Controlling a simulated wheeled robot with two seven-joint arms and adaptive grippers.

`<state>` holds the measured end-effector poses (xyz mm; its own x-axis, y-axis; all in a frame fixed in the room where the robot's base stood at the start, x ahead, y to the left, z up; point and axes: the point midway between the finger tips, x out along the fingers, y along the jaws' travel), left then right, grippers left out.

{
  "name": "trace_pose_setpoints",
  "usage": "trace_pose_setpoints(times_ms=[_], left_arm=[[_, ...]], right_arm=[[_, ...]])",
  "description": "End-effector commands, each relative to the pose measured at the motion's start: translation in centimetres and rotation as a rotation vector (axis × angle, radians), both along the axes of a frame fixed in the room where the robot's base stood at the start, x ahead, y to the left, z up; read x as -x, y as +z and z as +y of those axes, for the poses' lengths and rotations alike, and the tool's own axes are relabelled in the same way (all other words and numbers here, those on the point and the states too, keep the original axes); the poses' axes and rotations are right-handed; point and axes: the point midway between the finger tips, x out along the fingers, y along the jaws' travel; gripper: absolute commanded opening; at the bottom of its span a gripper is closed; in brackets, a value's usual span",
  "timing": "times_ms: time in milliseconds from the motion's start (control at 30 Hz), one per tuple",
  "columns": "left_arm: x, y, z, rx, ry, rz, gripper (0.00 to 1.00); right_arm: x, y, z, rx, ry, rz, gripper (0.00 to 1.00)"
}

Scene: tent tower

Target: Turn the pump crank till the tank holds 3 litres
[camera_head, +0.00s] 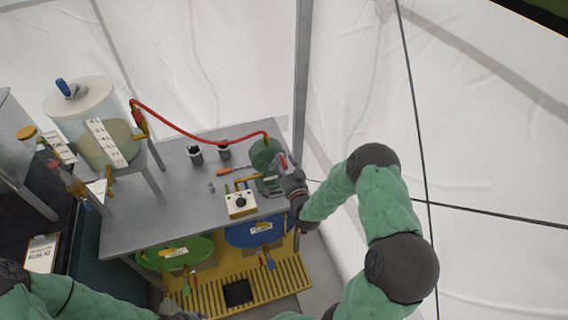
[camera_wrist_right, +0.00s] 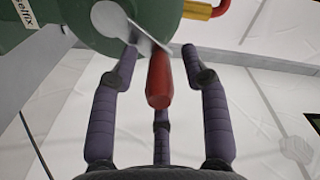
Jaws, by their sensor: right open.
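The green pump (camera_head: 264,153) stands at the right end of the grey table. Its crank has a pale metal arm (camera_wrist_right: 122,27) and a red handle (camera_wrist_right: 159,80), which show in the right wrist view. My right gripper (camera_wrist_right: 163,62) is open, with its fingers spread on either side of the red handle; I see no clear contact. In the head view the right gripper (camera_head: 285,170) is at the pump's right side. The clear tank (camera_head: 75,108) at the left holds greenish liquid in its lower part. Its white scale strip (camera_head: 106,143) is too small to read. My left gripper (camera_head: 182,315) is partly cut off at the bottom edge.
A red hose (camera_head: 190,132) runs from the tank's tap to the pump. Black cups (camera_head: 196,155) and a cream box (camera_head: 240,203) stand on the grey table (camera_head: 150,220). Below are a green tub (camera_head: 195,248), a blue tub (camera_head: 245,235) and a yellow slatted platform (camera_head: 210,298). A tent pole (camera_head: 302,75) rises behind.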

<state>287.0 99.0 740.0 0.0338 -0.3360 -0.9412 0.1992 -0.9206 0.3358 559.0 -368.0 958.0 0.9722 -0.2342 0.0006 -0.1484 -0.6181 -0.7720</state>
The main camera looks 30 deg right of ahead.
Motion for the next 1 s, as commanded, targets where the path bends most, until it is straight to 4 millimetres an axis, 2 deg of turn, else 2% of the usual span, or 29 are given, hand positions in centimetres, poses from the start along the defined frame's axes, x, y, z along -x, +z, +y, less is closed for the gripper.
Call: trace_pose_setpoints(times_ms=[167,600,800,1000], left_arm=[[0.0,0.0,0.0,0.0,0.0,0.0,0.4],[0.0,0.0,0.0,0.0,0.0,0.0,0.4],[0.0,0.0,0.0,0.0,0.0,0.0,0.4],[0.0,0.0,0.0,0.0,0.0,0.0,0.4]], right_arm=[[1.5,-0.1,0.3,-0.001,-0.001,0.003,0.46],[9.4,-0.1,2.2,0.0,-0.003,0.002,0.46],[11.3,0.0,2.6,0.0,-0.002,0.001,0.46],[11.6,0.0,2.7,0.0,-0.001,-0.001,0.46]])
